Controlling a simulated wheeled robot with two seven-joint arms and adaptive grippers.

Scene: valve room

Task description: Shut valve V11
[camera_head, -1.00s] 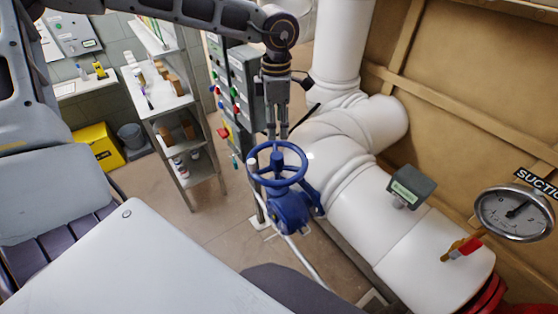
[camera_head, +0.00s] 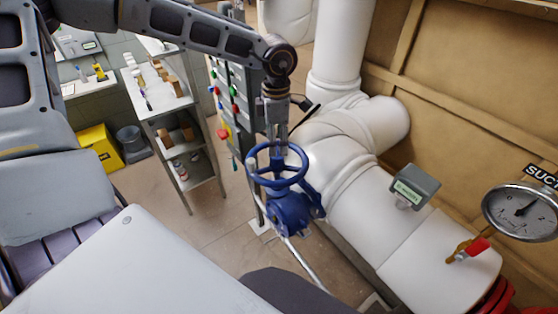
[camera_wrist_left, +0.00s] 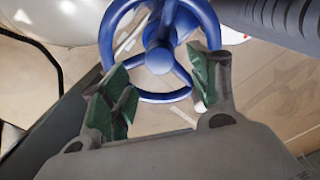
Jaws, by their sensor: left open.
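A blue valve with a round handwheel (camera_head: 277,166) stands beside the white pipe, its blue body (camera_head: 290,212) below the wheel. I cannot read a V11 label on it. My left gripper (camera_head: 277,142) points down at the far side of the handwheel. In the left wrist view, the handwheel (camera_wrist_left: 188,84) lies in front of my left gripper (camera_wrist_left: 160,95). The gripper's two green-padded fingers are spread apart, with the wheel's near rim and a spoke showing between them. The fingers are open; I cannot tell whether they touch the rim. My right gripper is not in view.
A thick white pipe (camera_head: 350,190) runs along the right, with a small grey display box (camera_head: 414,187) and a pressure gauge (camera_head: 524,211). A control panel (camera_head: 229,90) and a shelf (camera_head: 185,133) stand behind. Floor (camera_head: 185,236) is clear left of the valve.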

